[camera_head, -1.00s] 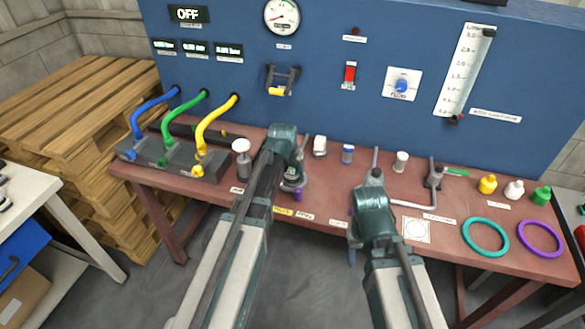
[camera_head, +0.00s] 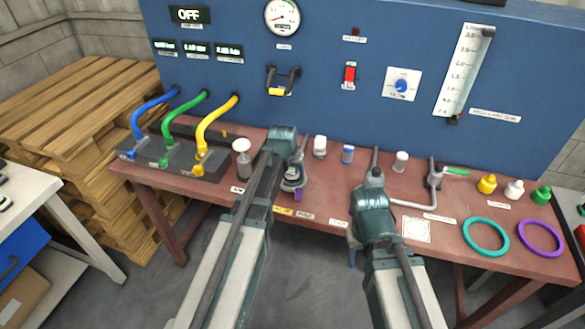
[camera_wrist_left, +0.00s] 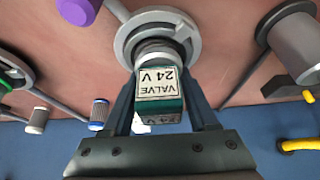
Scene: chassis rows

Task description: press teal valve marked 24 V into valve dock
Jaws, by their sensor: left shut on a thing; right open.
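The teal valve (camera_wrist_left: 160,92) carries a white label reading VALVE 24 V, upside down in the left wrist view. My left gripper (camera_wrist_left: 160,108) is shut on it, one finger on each side. The valve's dark round end meets the middle of the round grey valve dock (camera_wrist_left: 190,42); I cannot tell how deep it sits. In the head view, the dock (camera_head: 293,183) stands near the bench's front edge, partly behind my left gripper (camera_head: 289,165), which hides the valve. My right gripper (camera_head: 353,252) hangs at the bench's front edge; its fingers are mostly hidden by its arm.
A purple knob (camera_head: 297,195) is at the dock's front. A grey post with a round top (camera_head: 242,160) stands left of the dock; white (camera_head: 320,147) and blue (camera_head: 347,153) cylinders stand behind right. Teal (camera_head: 485,237) and purple (camera_head: 539,238) rings lie at the bench's right.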

